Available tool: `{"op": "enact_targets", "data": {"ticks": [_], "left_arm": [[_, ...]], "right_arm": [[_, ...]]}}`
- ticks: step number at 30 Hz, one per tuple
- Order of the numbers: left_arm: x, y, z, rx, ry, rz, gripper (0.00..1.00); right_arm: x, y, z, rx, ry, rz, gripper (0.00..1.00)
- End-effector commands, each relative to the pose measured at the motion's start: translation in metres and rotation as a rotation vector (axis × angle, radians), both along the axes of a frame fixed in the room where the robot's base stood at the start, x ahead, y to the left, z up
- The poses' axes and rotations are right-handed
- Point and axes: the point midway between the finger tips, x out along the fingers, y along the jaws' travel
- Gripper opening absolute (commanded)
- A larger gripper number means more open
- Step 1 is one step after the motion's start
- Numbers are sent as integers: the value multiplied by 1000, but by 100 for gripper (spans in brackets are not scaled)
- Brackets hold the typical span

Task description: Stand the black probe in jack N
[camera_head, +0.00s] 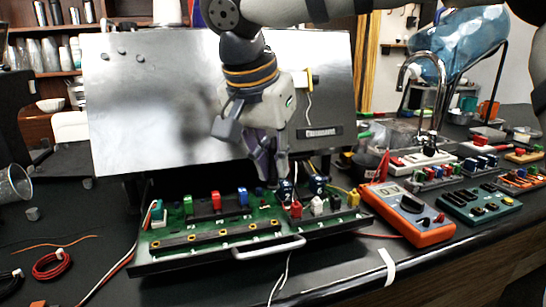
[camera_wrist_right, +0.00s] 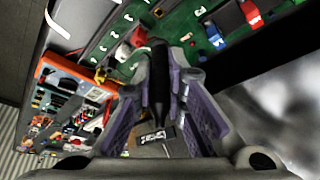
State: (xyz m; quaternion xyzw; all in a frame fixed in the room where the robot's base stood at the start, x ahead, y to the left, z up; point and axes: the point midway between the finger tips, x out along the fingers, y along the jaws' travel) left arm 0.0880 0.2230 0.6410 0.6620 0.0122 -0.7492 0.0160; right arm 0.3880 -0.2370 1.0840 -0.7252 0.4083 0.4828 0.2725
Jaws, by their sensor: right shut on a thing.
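My right gripper (camera_head: 270,172) points down over the green board (camera_head: 180,216). In the right wrist view its purple-lined fingers (camera_wrist_right: 170,62) are shut on the black probe (camera_wrist_right: 157,82), which lies lengthwise between them, its far end over the board. In the head view the probe is mostly hidden by the fingers. Dark blue capped parts (camera_head: 286,189) stand close by the fingertips, beside a red one (camera_head: 296,209) and a white one (camera_head: 317,205). I cannot read which jack is N, or tell whether the probe touches a jack. My left gripper is out of view.
An orange multimeter (camera_head: 432,232) lies right of the board, with a teal board (camera_head: 480,203) beyond it. A metal panel (camera_head: 150,110) rises behind. A grey handle (camera_head: 270,248) runs along the board's front. Red cable (camera_head: 52,265) lies at left.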

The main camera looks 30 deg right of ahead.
Motion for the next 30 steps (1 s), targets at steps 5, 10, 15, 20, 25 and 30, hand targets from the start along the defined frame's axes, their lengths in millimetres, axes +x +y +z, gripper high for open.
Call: {"op": "enact_targets", "data": {"ticks": [5,10,15,20,25,30], "left_arm": [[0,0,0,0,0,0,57],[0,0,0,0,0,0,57],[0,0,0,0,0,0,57],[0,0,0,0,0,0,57],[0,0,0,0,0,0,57],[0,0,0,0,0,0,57]], "right_arm": [[-1,0,-17,-1,2,1,0],[-1,0,-35,-1,4,2,0],[-1,0,-51,-2,3,2,0],[0,0,-52,0,0,1,0],[-1,0,-53,2,1,0,0],[-1,0,-53,1,1,0,0]]}}
